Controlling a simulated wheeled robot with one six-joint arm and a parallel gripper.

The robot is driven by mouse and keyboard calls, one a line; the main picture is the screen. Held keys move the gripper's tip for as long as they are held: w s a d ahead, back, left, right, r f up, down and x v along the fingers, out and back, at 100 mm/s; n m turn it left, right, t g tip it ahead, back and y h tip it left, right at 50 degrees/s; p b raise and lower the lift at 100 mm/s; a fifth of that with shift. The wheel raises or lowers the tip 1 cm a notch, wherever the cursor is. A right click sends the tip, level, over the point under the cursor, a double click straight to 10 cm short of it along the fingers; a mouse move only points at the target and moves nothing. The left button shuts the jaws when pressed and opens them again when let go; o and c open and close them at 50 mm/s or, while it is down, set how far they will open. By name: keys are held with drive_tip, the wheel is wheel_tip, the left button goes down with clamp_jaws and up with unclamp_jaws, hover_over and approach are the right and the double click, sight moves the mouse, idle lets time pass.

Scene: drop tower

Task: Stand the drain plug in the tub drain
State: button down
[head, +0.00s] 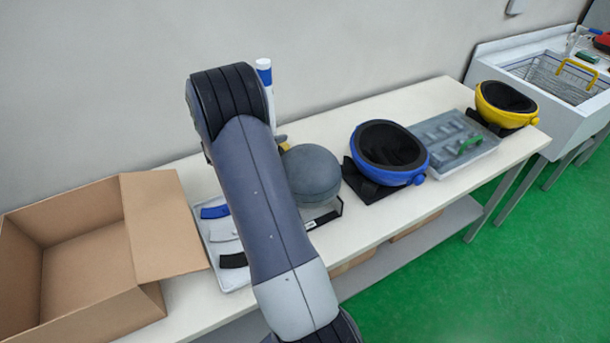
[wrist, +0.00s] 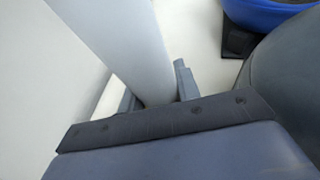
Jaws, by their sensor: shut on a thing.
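The tube's lower end is hidden. In the head view my gripper is hidden behind my arm. The white tub (head: 595,117) stands at the far right, beyond the bench. Its drain is not visible.
On the bench (head: 445,95) are an open cardboard box (head: 165,230), a grey round object (head: 311,172), a blue-rimmed bowl-like holder (head: 405,178), a grey case (head: 470,155) and a yellow-rimmed holder (head: 520,118). A wire basket (head: 560,80) sits in the tub. Green floor is clear in front.

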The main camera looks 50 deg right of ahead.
wheel_tip(320, 180, down, 9)
drive_tip(key=shift+f+p, duration=0.15)
drive_tip(key=shift+p, duration=0.55)
drive_tip(key=shift+f+b, duration=0.25)
drive_tip(key=shift+b, duration=0.05)
drive_tip(key=c, duration=1)
unclamp_jaws()
drive_tip(key=shift+c, duration=0.2)
drive_tip(key=shift+r, duration=0.2)
